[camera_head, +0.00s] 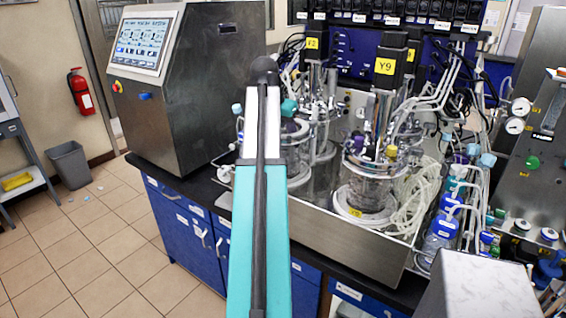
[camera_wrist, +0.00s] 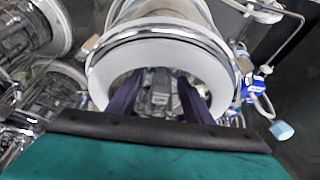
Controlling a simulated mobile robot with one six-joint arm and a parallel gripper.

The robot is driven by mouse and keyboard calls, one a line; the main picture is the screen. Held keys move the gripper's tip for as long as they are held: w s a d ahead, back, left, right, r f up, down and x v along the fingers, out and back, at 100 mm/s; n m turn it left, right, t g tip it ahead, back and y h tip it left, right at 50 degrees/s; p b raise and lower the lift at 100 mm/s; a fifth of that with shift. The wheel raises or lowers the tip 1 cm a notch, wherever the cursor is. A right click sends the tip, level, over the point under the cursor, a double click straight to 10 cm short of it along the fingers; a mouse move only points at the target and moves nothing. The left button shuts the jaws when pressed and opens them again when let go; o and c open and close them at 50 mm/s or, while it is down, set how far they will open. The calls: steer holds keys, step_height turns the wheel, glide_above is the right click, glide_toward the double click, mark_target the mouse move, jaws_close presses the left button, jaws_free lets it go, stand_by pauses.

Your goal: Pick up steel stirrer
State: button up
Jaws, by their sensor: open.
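In the wrist view my gripper (camera_wrist: 158,88) is open, its two dark purple fingers spread in front of a round vessel with a white ring (camera_wrist: 103,72). A grey metal part (camera_wrist: 158,100) shows between the fingers, apart from them as far as I can see. I cannot tell whether it is the steel stirrer, and I cannot pick the stirrer out by name elsewhere. My arm hides my gripper there.
A steel cabinet with a touchscreen (camera_head: 143,42) stands left on the black-topped blue bench (camera_head: 180,215). Black motor blocks (camera_head: 393,58), tubing and coloured caps crowd above and right of the vessels. The tiled floor (camera_head: 95,240) at left is mostly clear, with a grey bin (camera_head: 70,165).

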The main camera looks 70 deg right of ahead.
steer(key=shift+b+x, duration=0.4)
steer(key=shift+x, duration=0.5)
jaws_close()
